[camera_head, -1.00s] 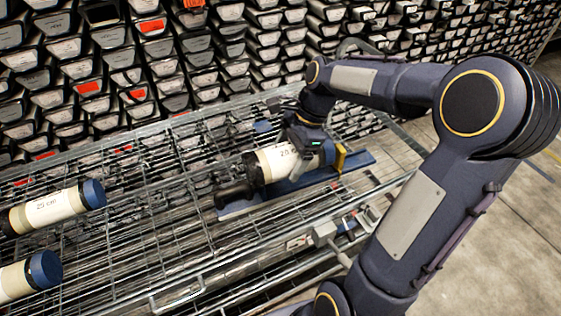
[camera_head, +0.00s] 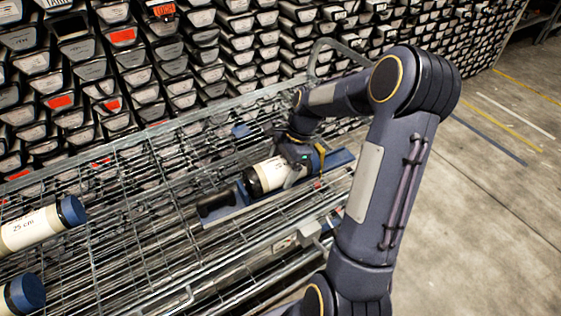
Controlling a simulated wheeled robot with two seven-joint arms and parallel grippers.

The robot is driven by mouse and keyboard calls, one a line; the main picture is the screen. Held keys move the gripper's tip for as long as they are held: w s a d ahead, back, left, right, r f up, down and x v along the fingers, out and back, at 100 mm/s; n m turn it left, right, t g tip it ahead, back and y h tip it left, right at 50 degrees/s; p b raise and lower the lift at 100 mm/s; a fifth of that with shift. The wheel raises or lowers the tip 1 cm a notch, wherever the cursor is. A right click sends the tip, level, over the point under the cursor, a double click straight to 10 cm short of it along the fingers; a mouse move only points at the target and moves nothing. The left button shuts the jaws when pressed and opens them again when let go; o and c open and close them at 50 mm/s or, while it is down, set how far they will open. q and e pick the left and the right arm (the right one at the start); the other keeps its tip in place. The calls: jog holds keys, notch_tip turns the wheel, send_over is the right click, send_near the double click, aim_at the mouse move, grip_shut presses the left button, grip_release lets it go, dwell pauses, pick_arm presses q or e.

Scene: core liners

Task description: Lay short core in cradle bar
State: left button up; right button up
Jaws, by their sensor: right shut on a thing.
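The short core (camera_head: 267,176) is a cream cylinder with a dark band at its left end and printing on its side. My right gripper (camera_head: 297,163) is shut on it from above, near its right part, and hides some of it. The blue cradle bar (camera_head: 340,160) lies on the wire shelf under the core, with a dark rounded piece (camera_head: 215,203) at its left end and a yellow piece (camera_head: 320,156) near its right end. The core is lined up along the bar; I cannot tell whether it touches it. My left gripper is out of view.
Two longer cream cores with blue caps, one marked 25 cm (camera_head: 35,228) and one below it (camera_head: 24,294), lie at the left edge. The wire cart (camera_head: 130,240) has a raised rim. Racks of core trays (camera_head: 200,60) stand behind; bare floor (camera_head: 490,220) is at right.

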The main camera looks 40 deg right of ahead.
dwell(0.3)
jog(key=o, duration=1.9)
jog(key=shift+f, duration=0.1)
jog(key=shift+c, duration=0.2)
